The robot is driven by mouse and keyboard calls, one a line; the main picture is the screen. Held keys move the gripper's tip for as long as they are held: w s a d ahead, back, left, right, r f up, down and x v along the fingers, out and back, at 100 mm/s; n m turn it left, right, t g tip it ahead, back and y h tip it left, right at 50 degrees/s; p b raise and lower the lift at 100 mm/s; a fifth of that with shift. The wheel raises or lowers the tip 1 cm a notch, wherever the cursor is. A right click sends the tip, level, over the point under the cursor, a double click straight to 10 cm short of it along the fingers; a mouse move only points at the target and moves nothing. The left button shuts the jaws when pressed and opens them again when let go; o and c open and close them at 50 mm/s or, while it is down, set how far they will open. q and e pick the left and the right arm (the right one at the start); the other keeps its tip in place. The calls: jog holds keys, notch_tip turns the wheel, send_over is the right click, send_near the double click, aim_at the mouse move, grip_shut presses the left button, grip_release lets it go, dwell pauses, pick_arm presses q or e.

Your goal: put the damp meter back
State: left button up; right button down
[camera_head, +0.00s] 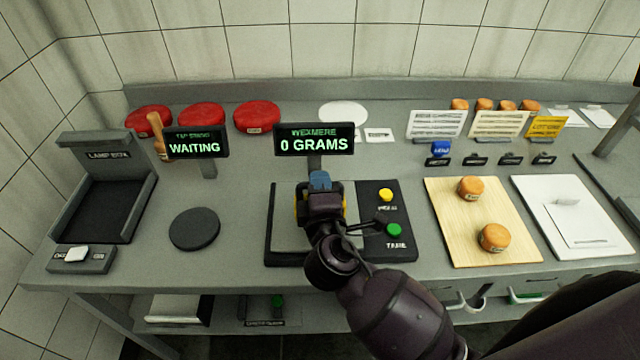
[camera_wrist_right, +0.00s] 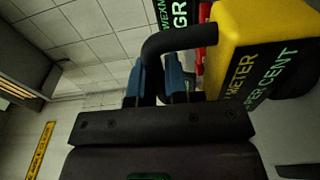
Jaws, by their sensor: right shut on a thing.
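My right gripper (camera_head: 320,180) is shut on the black handle of the damp meter (camera_wrist_right: 262,45). The wrist view shows the blue fingertips (camera_wrist_right: 160,82) around this handle and the meter's yellow body, with lettering reading METER and PER CENT. In the head view the gripper is over the WEXMERE scale (camera_head: 280,190), and mostly hides the meter; only small yellow parts show beside it. I cannot tell whether the meter touches the scale. The scale's display (camera_head: 314,140) reads 0 GRAMS. My left gripper is not in view.
A wooden board (camera_head: 460,240) with two orange cheeses and a white board (camera_head: 570,247) lie to the right. A dark round pad (camera_head: 194,229) and the lamp box (camera_head: 99,205) are left. Red wheels (camera_head: 202,115) stand behind the WAITING display (camera_head: 195,144). Small black labels (camera_head: 475,161) stand at back right.

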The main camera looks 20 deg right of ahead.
jog(key=c, duration=1.6)
grip_release()
jog(key=shift+f, duration=0.15)
jog(key=o, duration=0.5)
jog(key=shift+c, duration=0.2)
jog(key=shift+r, duration=0.25)
jog(key=b+v, duration=0.1)
jog(key=v, duration=1.1)
jog(key=shift+b, duration=0.35)
